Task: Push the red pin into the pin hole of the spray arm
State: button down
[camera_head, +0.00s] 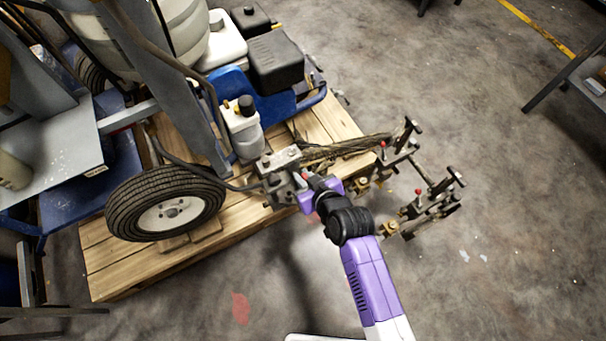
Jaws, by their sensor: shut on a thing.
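My gripper (311,186), with purple sides, is at the metal bracket of the striper, near the middle of the view. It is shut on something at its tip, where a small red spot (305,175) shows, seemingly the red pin. The fingers and most of the pin are hidden by my wrist and the bracket. The spray arm (412,195) reaches out to the right of the gripper past the pallet edge, with black T-handles and small red knobs. The pin hole cannot be made out, nor whether the pin is in it.
The line striper stands on a wooden pallet (110,272), with a black tyre (130,205) left of my gripper and a blue frame (262,100) behind. A hose bundle (345,147) runs just above the gripper.

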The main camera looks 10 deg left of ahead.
jog(key=c, duration=1.3)
grip_release()
jog(key=shift+r, duration=0.15)
jog(key=shift+c, duration=0.2)
jog(key=shift+o, duration=0.4)
jog(key=shift+o, duration=1.2)
jog(key=shift+r, duration=0.1)
jog(key=p+v, duration=0.5)
jog(key=v, duration=0.1)
jog(key=shift+s+d+r, duration=0.2)
jog(key=shift+s, duration=0.05)
